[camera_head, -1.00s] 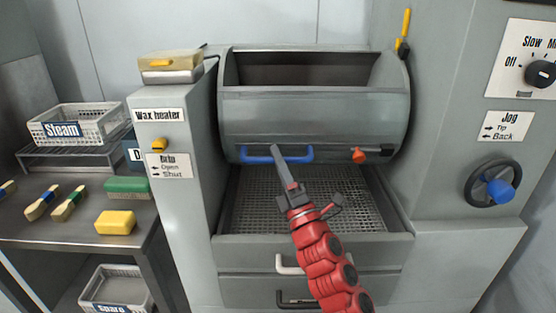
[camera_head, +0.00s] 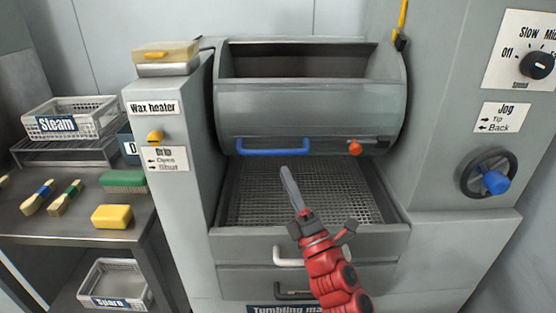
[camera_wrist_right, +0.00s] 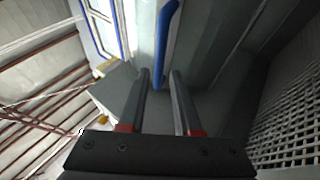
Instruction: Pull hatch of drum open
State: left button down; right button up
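The grey drum (camera_head: 305,62) sits in the machine, with a wide opening showing its interior above a curved grey front panel, the hatch (camera_head: 310,110). A blue bar handle (camera_head: 262,146) runs along the panel's lower left edge, and a red-orange latch (camera_head: 355,148) is at its lower right. My right gripper (camera_head: 286,172) is just below and right of the handle, apart from it, above the mesh tray. In the right wrist view its fingers (camera_wrist_right: 160,75) are parted and empty, with the blue handle (camera_wrist_right: 166,35) beyond the tips. My left gripper is not in view.
Under the drum is a mesh tray (camera_head: 260,195) with a drawer and pale handle (camera_head: 290,260) below. The wax heater column (camera_head: 160,125) stands left, a control wall with a handwheel (camera_head: 488,174) right. A side table (camera_head: 80,225) holds brushes and sponges.

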jog(key=v, duration=1)
